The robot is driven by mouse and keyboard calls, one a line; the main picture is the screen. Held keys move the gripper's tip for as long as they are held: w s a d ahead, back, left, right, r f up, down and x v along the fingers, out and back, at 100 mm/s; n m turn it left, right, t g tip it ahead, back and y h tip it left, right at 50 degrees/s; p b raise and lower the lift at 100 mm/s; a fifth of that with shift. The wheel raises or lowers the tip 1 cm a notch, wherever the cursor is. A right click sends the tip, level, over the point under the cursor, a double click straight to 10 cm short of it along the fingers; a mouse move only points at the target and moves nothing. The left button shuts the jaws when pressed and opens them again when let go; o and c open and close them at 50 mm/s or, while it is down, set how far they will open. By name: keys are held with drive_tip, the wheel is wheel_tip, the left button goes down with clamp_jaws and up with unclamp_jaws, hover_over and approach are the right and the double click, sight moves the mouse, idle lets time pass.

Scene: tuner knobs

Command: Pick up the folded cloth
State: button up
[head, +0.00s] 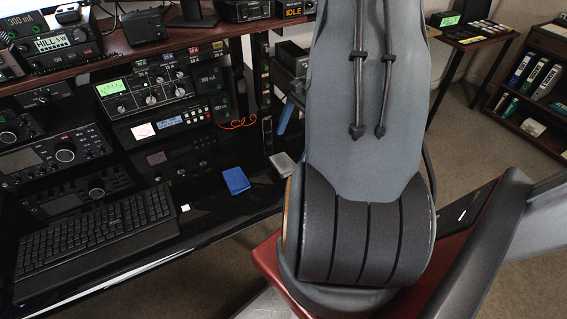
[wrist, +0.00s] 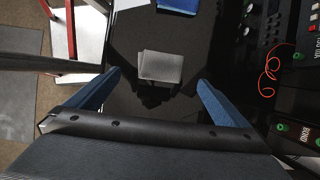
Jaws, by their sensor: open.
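A flat grey folded piece (head: 282,164), which looks like the folded cloth, lies on the glossy black desk. In the wrist view the grey piece (wrist: 160,67) lies ahead of and between the two blue fingers of my gripper (wrist: 160,79). The fingers are wide apart with nothing between them that they touch. A flat blue item (head: 236,181) lies to the left of the grey piece in the head view; its edge shows at the top of the wrist view (wrist: 178,5). My arm hides most of my gripper in the head view.
Radio units (head: 150,98) with knobs stand behind the desk items. A thin orange cable (wrist: 268,78) loops beside the equipment, right of my gripper in the wrist view. A keyboard (head: 95,238) lies on the left of the desk. Bare black desk (wrist: 195,50) surrounds the grey piece.

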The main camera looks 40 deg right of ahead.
sight(285, 160)
drive_tip(key=shift+p+x, duration=1.25)
drive_tip(key=shift+x, duration=2.55)
drive_tip(key=c, duration=1.1)
